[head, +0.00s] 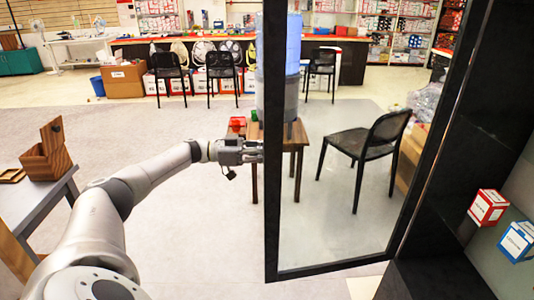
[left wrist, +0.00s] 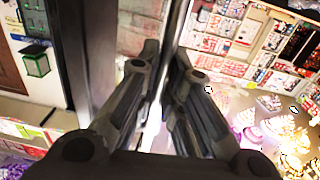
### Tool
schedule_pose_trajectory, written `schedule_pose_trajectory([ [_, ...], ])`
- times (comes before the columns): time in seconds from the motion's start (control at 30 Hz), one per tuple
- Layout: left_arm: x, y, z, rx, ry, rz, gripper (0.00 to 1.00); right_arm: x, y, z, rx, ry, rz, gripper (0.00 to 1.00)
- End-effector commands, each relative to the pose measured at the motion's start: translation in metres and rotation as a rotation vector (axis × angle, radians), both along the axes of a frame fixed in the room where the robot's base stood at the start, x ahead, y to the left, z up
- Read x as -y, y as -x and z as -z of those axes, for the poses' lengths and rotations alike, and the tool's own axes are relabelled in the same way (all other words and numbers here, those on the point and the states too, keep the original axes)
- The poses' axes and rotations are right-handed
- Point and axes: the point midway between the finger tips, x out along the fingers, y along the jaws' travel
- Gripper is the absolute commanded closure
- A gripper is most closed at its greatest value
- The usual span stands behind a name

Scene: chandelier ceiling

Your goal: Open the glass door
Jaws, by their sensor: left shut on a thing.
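The glass door (head: 272,215) has a black frame and a clear pane. In the head view it stands swung out from the dark cabinet (head: 440,245) on the right, with the cabinet's inside showing beside it. My left gripper (head: 258,151) is at the upright of the frame on the door's free edge, at about mid-height of the picture. In the left wrist view the two fingers of the left gripper (left wrist: 165,65) lie on either side of the door's edge (left wrist: 172,30), shut on it. The fingertips are partly hidden by the frame in the head view. My right gripper is not in view.
A red box (head: 488,207) and a blue box (head: 517,241) sit inside the cabinet. Behind the door are a small wooden table (head: 297,140) with a water cooler and a black chair (head: 366,150). A grey table (head: 35,205) with wooden boxes stands left. The floor between is clear.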

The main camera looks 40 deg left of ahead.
Motion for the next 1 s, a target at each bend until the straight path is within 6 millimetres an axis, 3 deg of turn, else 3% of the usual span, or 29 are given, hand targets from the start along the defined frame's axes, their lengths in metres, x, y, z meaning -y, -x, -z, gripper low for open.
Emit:
schedule_pose_trajectory([
  [0.3,0.001,0.000,0.002,-0.006,0.000,0.001,1.00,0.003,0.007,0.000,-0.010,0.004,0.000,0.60],
  [0.33,0.001,0.000,0.002,-0.006,0.000,0.001,0.90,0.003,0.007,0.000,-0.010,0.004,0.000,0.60],
  [0.5,0.001,0.000,0.001,-0.004,0.000,0.001,0.69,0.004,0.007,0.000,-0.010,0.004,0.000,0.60],
  [0.83,-0.001,0.001,0.001,-0.002,-0.001,-0.001,0.69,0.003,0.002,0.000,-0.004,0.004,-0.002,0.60],
  [1.0,-0.017,0.014,0.001,-0.004,-0.003,-0.004,0.69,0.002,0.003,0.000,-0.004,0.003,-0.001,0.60],
])
